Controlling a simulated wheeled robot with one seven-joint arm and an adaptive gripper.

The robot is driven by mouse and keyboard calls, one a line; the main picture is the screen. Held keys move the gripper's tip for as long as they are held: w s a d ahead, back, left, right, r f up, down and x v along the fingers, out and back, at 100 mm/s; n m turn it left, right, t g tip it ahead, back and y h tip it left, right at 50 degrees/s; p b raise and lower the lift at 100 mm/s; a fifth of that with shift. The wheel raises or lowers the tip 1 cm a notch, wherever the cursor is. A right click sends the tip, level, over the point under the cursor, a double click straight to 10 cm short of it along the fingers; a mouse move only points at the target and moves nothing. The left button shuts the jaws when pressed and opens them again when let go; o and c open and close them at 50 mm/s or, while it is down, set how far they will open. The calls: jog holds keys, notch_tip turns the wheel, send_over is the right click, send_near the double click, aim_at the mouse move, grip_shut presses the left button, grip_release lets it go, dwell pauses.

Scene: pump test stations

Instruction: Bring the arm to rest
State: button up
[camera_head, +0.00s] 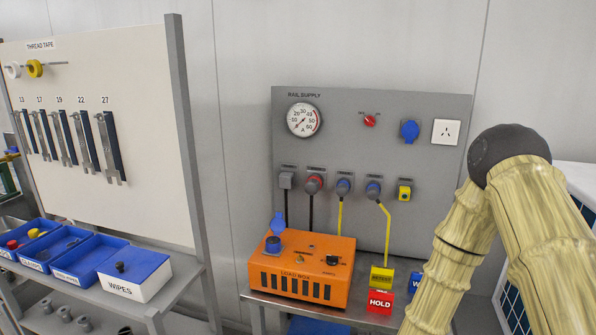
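My arm (535,220) shows at the right side of the head view, in a pale covering with a dark rounded joint cap (505,150) at its top. It is bent at that joint, with two links running down out of the bottom of the picture. It stands in front of the right part of the grey rail supply panel and the small table. My gripper is not in the picture, so its state and anything in it are hidden.
An orange load box (303,268) stands on a metal table, beside a red HOLD block (380,303) and a yellow block (382,278). The grey supply panel (335,135) has a gauge and plugged cables. At left are a tool board (110,70) and blue bins (88,255).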

jog(key=s+f+n+g, duration=0.3)
jog(key=s+f+n, duration=0.2)
jog(key=s, duration=0.7)
jog(key=s+d+f+n+g, duration=0.1)
jog(key=s+f+n+g, duration=0.3)
jog(key=s, duration=0.8)
jog(key=s+d+f+n+g, duration=0.1)
jog(key=s+f+n+g, duration=0.2)
jog(key=s+f+n, duration=0.4)
jog(key=s, duration=0.5)
jog(key=shift+s+d+g, duration=0.25)
jog(key=shift+g, duration=0.05)
